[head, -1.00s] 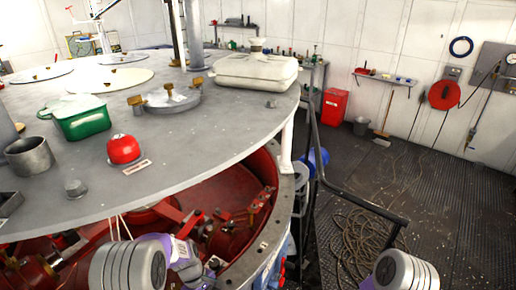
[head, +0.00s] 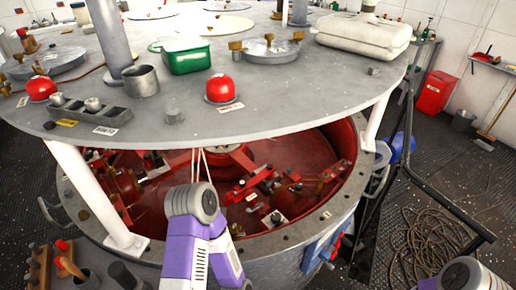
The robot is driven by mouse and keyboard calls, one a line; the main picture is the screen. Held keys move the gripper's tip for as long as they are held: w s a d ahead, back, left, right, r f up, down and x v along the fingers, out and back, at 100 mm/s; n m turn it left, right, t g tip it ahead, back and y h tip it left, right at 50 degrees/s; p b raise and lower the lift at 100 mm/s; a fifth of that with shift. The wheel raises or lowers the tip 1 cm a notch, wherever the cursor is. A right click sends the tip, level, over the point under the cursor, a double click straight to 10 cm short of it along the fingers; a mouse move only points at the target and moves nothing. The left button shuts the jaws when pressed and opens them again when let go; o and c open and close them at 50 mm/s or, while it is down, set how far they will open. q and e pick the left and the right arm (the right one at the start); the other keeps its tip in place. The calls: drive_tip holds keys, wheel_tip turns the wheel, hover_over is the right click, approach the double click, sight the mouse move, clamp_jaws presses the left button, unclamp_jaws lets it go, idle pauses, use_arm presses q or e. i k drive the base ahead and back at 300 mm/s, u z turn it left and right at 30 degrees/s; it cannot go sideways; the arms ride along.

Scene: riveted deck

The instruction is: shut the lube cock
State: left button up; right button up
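I cannot tell for certain which fitting is the lube cock, as the labels are too small to read. Under the round grey deck, inside the red drum, several small cocks or valves with red levers show, among them a red lever with a white tag (head: 252,183). A dark fitting with a pale tag (head: 277,217) sits near the drum's front. My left arm, a grey joint with purple links, stands in front of the drum and covers part of it. My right arm shows only at the bottom right corner. Neither gripper can be seen.
The deck plate (head: 290,95) overhangs the drum on white posts (head: 95,195). It carries red knobs (head: 221,87), a green box (head: 186,56) and a grey cup (head: 141,80).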

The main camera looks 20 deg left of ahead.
sight(233, 231)
drive_tip(key=u, duration=0.5)
drive_tip(key=k, duration=1.15)
drive_tip(key=u, duration=0.25)
drive_tip(key=i, duration=0.6)
drive_tip(key=u, duration=0.4)
